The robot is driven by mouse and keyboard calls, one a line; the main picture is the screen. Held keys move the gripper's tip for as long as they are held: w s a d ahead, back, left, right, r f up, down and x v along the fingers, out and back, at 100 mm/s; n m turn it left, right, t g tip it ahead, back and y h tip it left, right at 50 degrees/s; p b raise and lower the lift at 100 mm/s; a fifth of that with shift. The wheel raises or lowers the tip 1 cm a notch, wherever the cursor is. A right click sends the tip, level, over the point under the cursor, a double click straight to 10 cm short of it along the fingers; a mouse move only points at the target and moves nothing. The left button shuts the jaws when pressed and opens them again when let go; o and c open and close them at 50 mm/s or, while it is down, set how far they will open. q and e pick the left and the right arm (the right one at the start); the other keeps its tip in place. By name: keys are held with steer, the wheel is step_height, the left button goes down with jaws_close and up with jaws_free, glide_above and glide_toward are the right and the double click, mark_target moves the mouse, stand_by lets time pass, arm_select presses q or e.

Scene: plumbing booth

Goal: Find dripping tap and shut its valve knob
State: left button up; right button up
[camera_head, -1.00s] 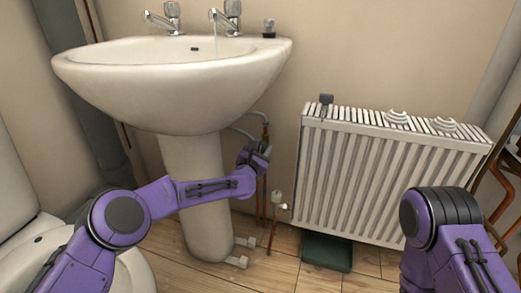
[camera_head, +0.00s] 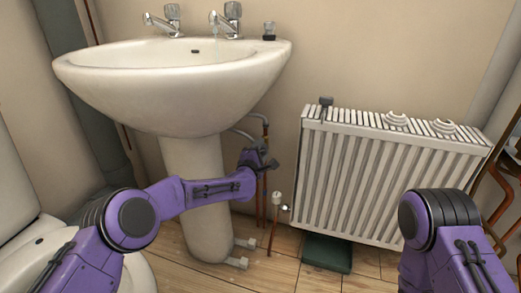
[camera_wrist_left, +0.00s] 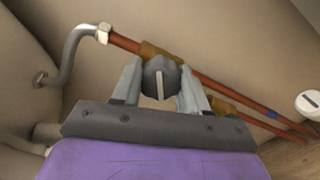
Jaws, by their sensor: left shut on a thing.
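Two chrome taps stand on the back of the white basin (camera_head: 150,85): the left tap (camera_head: 165,20) and the right tap (camera_head: 228,22). A short, faint trace of water shows under the right tap's spout; the left spout shows none. Below, my left gripper (camera_head: 268,163) is beside the pedestal at the copper pipes. In the left wrist view its fingers (camera_wrist_left: 160,88) are shut on a dark round valve knob (camera_wrist_left: 161,76) with a pale line across it. A brass valve body (camera_wrist_left: 150,50) shows behind the knob. My right gripper is out of the picture.
Copper pipes (camera_wrist_left: 240,90) run behind my left gripper. The pedestal (camera_head: 195,165) is left of it, and a white radiator (camera_head: 380,175) stands to the right. A radiator valve (camera_head: 278,198) rises near the floor.

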arm_select(q)
steer(key=m+p, duration=0.1)
steer(key=m, duration=0.5)
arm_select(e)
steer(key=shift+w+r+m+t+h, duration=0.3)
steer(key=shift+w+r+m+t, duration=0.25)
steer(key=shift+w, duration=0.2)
arm_select(q)
steer(key=shift+m, duration=0.3)
steer(key=o, duration=1.1)
steer(key=shift+c, duration=0.2)
steer(key=p+v, duration=0.5)
steer(key=v, duration=0.5)
steer(key=shift+s+a, duration=0.15)
steer(key=shift+s, duration=0.1)
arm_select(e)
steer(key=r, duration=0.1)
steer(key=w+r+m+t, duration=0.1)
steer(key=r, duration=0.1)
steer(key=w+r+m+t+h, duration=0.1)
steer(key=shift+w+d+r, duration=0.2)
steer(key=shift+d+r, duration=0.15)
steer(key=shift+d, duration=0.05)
